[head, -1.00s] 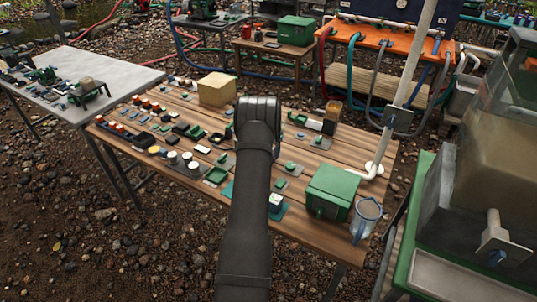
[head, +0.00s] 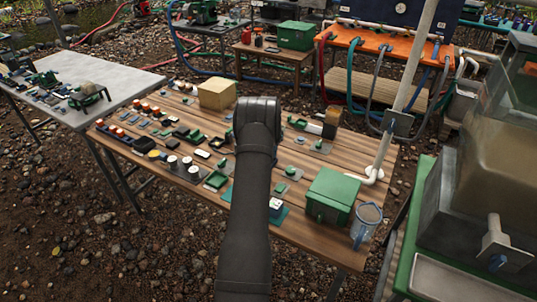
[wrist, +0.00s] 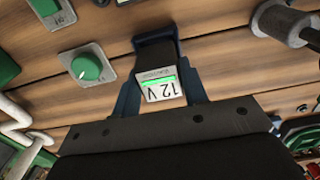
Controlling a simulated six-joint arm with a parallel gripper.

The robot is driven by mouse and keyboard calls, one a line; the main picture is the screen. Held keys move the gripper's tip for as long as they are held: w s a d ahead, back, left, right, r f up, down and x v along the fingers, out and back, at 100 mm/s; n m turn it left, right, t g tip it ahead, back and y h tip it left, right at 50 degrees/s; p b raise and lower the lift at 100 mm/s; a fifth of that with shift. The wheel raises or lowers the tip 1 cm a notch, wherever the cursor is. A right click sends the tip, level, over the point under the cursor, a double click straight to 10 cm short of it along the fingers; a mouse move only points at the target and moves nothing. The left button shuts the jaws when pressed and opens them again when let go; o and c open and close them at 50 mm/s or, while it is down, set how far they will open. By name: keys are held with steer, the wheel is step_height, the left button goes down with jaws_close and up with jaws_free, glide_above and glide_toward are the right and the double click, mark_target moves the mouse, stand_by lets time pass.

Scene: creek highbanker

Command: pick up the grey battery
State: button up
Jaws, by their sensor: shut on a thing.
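In the wrist view, my gripper (wrist: 162,92) has its two dark fingers on either side of the grey battery (wrist: 160,88). In the head view my own arm hides the gripper and the battery.
Green-knobbed grey plates (wrist: 90,66) and a grey spool-shaped part (wrist: 268,22) lie near the gripper. The wooden table (head: 310,235) also holds a cardboard-coloured box (head: 216,93), a green box (head: 331,196), a clear jug (head: 366,224) and many small parts.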

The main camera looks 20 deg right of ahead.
step_height(320, 180, up, 2)
steer(key=shift+r, duration=0.2)
steer(key=s+d+r, duration=0.6)
steer(key=s+d, duration=0.1)
steer(key=s, duration=0.2)
steer(key=shift+d+r, duration=0.2)
steer(key=shift+d, duration=0.1)
steer(key=shift+w, duration=0.1)
steer(key=s+a+f+n, duration=0.1)
steer(key=s+a+n, duration=0.15)
steer(key=a, duration=1.05)
steer(key=s+a+f+n, duration=0.15)
steer(key=a+n, duration=0.25)
steer(key=a, duration=0.8)
steer(key=shift+s+a+f+m, duration=0.1)
steer(key=shift+s+f+m, duration=0.05)
steer(key=shift+f, duration=0.8)
steer(key=shift+s+f+m, duration=0.1)
steer(key=shift+f, duration=0.85)
steer(key=shift+f, duration=0.2)
steer(key=shift+f, duration=0.55)
steer(key=shift+f, duration=0.2)
